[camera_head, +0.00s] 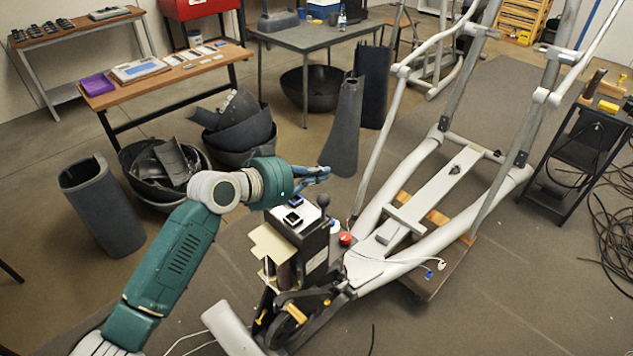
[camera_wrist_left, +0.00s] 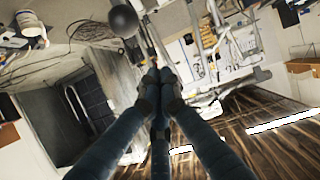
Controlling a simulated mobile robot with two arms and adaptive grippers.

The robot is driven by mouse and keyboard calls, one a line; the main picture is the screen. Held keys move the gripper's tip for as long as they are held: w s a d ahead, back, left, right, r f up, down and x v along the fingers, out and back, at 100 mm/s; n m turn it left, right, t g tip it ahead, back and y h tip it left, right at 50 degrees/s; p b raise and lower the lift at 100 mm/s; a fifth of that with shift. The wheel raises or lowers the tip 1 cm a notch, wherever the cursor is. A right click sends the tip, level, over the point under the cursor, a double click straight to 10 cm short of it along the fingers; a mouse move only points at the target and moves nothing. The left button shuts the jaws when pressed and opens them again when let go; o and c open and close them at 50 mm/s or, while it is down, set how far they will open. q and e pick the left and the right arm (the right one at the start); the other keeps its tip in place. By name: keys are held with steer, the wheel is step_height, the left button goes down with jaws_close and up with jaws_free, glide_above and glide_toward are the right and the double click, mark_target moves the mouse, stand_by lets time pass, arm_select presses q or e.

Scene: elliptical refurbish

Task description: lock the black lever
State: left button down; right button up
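The black lever (camera_head: 323,201) is a dark rod with a round ball knob. It stands upright beside the machine's grey control box in the head view. Its black ball also seems to show at the top of the left wrist view (camera_wrist_left: 123,20), to the left of the fingertips. My left gripper (camera_head: 318,174) reaches in from the left, a little above the knob in the picture and apart from it. In the left wrist view its blue fingers (camera_wrist_left: 160,76) come together at the tips with nothing between them. My right gripper is not in view.
The elliptical's grey frame (camera_head: 430,185) and tall bars fill the right. A red button (camera_head: 345,238) sits near the lever. A dark tapered cover (camera_head: 345,130) stands behind my gripper. Black bowls (camera_head: 240,135) lie at left. A dark cart (camera_head: 585,150) stands at far right.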

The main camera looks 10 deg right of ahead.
mark_target(319, 196)
arm_select(q)
steer(key=f, duration=0.3)
steer(key=shift+s+a+f+p, duration=0.25)
steer(key=shift+s+a+p, duration=0.1)
steer(key=shift+s+a, duration=0.05)
steer(key=shift+f, duration=0.1)
step_height(319, 196, down, 3)
steer(key=b, duration=0.3)
